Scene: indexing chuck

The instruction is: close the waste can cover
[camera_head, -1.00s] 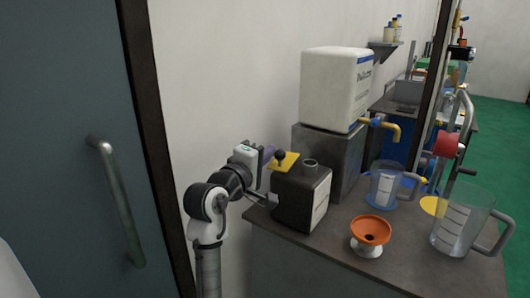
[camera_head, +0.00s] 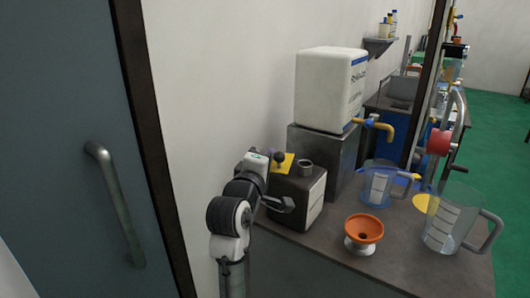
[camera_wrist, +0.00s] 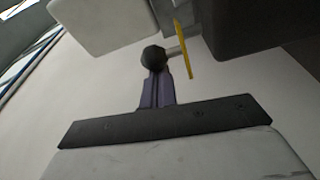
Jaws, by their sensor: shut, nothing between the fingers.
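The dark waste can (camera_head: 299,196) stands on the near left part of the counter, with its round neck (camera_head: 306,167) open at the top. Its yellow cover (camera_head: 287,162) stands raised at the can's left rear, off the neck. A black ball knob (camera_head: 279,157) sticks out from the cover. In the wrist view the cover (camera_wrist: 182,48) shows edge-on, with the knob (camera_wrist: 153,57) on its left and the dark can (camera_wrist: 262,22) at upper right. My gripper (camera_wrist: 156,75) is shut and empty, its purple fingertips right at the knob; I cannot tell whether they touch.
A white container (camera_head: 330,88) with a yellow tap sits on a grey block (camera_head: 330,155) behind the can. The wall is close at left.

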